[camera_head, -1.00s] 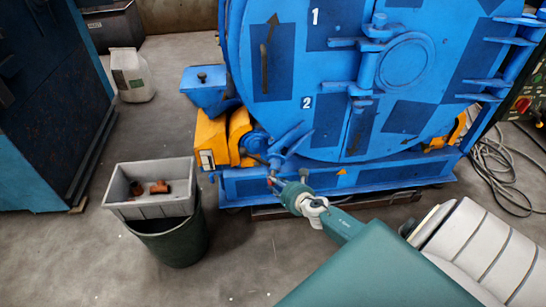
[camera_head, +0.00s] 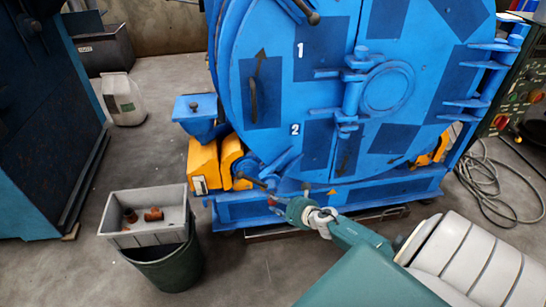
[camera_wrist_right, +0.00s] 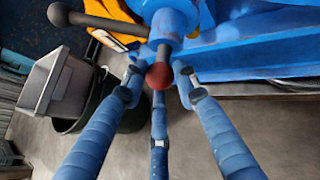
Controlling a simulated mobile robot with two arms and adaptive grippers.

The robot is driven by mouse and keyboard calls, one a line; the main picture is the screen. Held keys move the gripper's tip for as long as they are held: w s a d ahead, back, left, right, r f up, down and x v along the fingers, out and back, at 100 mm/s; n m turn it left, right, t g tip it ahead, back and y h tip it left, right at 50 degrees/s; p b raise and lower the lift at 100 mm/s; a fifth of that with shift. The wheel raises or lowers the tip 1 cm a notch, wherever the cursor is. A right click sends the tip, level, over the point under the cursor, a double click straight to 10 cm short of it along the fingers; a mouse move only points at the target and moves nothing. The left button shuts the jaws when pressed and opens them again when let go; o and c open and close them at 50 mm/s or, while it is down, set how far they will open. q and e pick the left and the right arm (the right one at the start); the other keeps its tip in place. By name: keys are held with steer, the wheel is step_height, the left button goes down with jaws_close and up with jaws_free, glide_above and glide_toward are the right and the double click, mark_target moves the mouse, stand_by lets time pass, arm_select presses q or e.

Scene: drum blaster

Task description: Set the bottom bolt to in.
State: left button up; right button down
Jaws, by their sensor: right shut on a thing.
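The large blue drum door (camera_head: 375,95) fills the upper middle of the head view, marked 1 and 2. At its lower left edge is the bottom bolt (camera_head: 279,162), a blue fitting, with a dark-knobbed rod (camera_head: 249,180) beside it. In the right wrist view the blue bolt body (camera_wrist_right: 168,24) has a short rod ending in a dark red ball knob (camera_wrist_right: 159,75). My right gripper (camera_head: 275,203) is shut on this knob, its fingers around it. The dark-knobbed rod (camera_wrist_right: 100,22) crosses at upper left. How far the bolt is in cannot be told. My left gripper is out of view.
A grey bin (camera_head: 128,240) with orange-brown pieces sits on a green bucket (camera_head: 170,268) left of my right gripper. Yellow supports (camera_head: 204,165) flank the drum's left foot. Cables (camera_head: 495,190) lie on the floor at right.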

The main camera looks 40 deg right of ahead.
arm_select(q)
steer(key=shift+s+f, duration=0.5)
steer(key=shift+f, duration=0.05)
arm_select(e)
steer(key=shift+s+d+r, duration=0.15)
steer(key=shift+d+r, duration=0.6)
steer(key=shift+d, duration=0.25)
steer(key=shift+r, duration=0.1)
steer(key=c, duration=1.4)
jaws_free()
steer(key=shift+o, duration=0.2)
steer(key=shift+a, duration=0.15)
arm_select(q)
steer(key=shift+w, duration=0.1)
